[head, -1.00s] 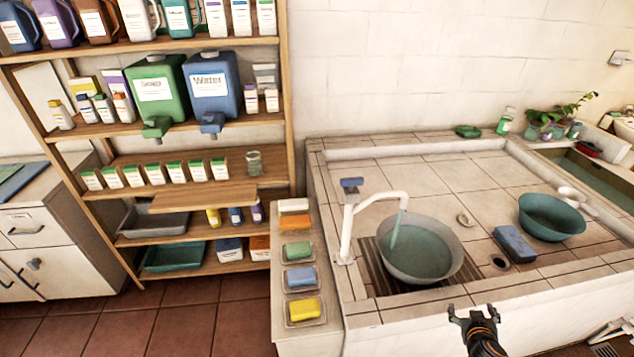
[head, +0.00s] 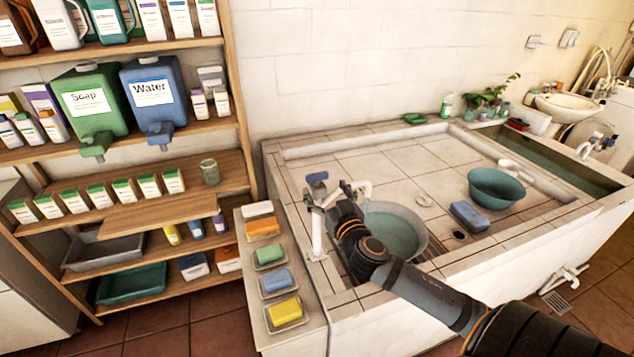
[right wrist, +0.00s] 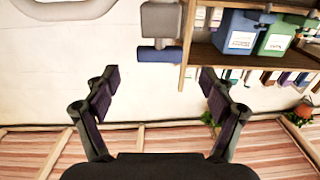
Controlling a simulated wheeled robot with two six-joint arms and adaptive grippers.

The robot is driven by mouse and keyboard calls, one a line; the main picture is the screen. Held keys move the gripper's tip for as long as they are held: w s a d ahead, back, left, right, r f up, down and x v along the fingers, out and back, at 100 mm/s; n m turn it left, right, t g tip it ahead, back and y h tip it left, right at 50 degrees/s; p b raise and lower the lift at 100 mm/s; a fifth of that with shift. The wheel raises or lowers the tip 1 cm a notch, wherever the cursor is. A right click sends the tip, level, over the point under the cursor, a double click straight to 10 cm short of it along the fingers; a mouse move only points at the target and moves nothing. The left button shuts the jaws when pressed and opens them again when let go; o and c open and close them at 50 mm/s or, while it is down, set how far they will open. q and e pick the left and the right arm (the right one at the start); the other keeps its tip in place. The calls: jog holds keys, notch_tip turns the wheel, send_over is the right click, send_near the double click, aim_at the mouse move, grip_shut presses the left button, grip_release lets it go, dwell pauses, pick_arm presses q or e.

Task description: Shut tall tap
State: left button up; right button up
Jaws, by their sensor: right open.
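The tall tap (head: 317,235) is a white pipe with a blue handle (head: 317,178) on top, standing at the basin's left edge. Its spout (head: 366,187) bends over a grey bowl (head: 418,232) holding greenish water. Whether water runs is hard to tell, as my right arm covers much of the spout's outlet. My right gripper (head: 328,194) is open beside the tap's top, near the handle. In the right wrist view the blue handle (right wrist: 160,55) lies ahead, between and beyond the open fingers (right wrist: 160,84); contact is not visible. My left gripper is not in view.
A blue sponge (head: 469,215) and a teal bowl (head: 496,188) sit on the tiled basin. Several soap dishes line the ledge (head: 262,332) left of the tap. A wooden shelf (head: 150,215) with containers stands further left.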

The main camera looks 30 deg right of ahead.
aim_at(318, 178)
jog(key=p+x, duration=0.1)
jog(key=x, duration=0.3)
jog(key=shift+w+d+r, duration=0.1)
jog(key=shift+w, duration=0.5)
jog(key=c, duration=1.1)
jog(key=shift+c, duration=0.2)
